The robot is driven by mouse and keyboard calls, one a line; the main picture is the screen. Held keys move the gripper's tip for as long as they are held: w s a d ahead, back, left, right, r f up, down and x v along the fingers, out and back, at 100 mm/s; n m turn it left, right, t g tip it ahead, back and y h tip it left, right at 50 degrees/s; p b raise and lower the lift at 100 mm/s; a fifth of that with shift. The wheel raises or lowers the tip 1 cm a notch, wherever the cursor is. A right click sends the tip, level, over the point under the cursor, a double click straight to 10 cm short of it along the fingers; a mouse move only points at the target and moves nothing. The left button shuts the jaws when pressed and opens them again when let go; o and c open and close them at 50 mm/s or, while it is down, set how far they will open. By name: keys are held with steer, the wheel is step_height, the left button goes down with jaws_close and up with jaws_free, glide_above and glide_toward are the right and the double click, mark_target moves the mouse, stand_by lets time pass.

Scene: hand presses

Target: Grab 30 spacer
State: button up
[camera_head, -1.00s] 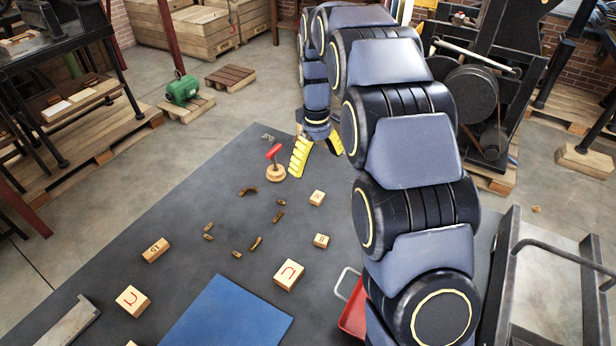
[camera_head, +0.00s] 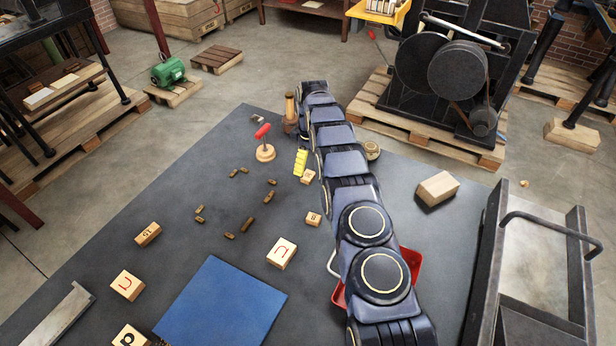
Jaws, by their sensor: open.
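My gripper (camera_head: 301,162) has yellow fingers, seen at the end of my dark arm, low over the grey table (camera_head: 180,205). One finger shows clearly; the other is mostly hidden by the arm. A small wooden block (camera_head: 308,178) lies right at the fingertips; I cannot tell whether they touch it. Its marking is unreadable. Another small wooden block (camera_head: 313,219) with a dark mark lies nearer. A longer wooden block (camera_head: 148,234) at the left seems to read 15. I cannot make out a 30 on any block.
Small brown pieces (camera_head: 248,224) lie in a loose ring. Larger letter blocks (camera_head: 282,253), a blue mat (camera_head: 222,305) and a red tray (camera_head: 413,268) lie nearer.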

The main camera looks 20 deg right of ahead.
mark_target(308, 175)
step_height(308, 175, down, 6)
steer(key=shift+r, duration=0.2)
steer(key=c, duration=0.9)
